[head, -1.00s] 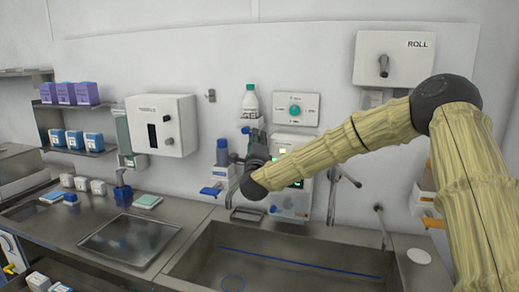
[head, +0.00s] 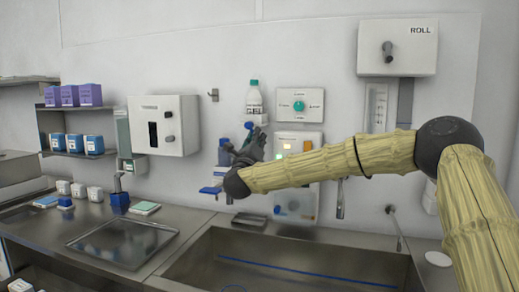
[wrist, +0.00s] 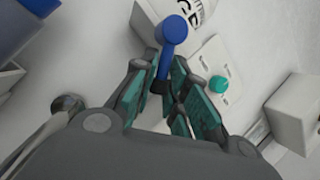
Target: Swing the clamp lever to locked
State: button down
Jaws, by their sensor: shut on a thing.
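The clamp lever shows in the wrist view as a blue rod with a round blue knob (wrist: 174,29). My gripper (wrist: 164,82) has its teal-padded fingers on either side of the rod, shut on it below the knob. In the head view my gripper (head: 252,143) is at the wall, left of the lit panel. A small blue part (head: 248,125) shows just above it, apparently the knob. The lever's pivot and any locked mark are hidden behind my gripper and wrist.
A white bottle (head: 254,97) stands just above my gripper. A panel with a green dial (head: 298,105) is to its right; the dial also shows in the wrist view (wrist: 219,84). A steel sink (head: 190,262) lies below. A white box (head: 165,126) hangs to the left.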

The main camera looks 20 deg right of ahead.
jog(key=shift+w+a+f+m+g+h+b, duration=0.1)
jog(key=shift+w+a+m+g+h+b, duration=0.45)
jog(key=shift+m+b, duration=1.35)
jog(key=shift+a+f+m+g+h+b, duration=0.15)
jog(key=shift+m+g+h+b, duration=0.75)
jog(key=shift+m+b, duration=0.95)
jog(key=shift+w+a+m+g+h+b, duration=0.25)
jog(key=shift+a+m+g+h+b, duration=0.45)
jog(key=shift+m+b, duration=1.2)
jog(key=shift+d+h+b, duration=0.25)
jog(key=shift+b, duration=0.4)
jog(key=c, duration=1.4)
grip_release()
jog(key=shift+s, duration=0.1)
jog(key=shift+f, duration=0.1)
jog(key=shift+a, duration=0.1)
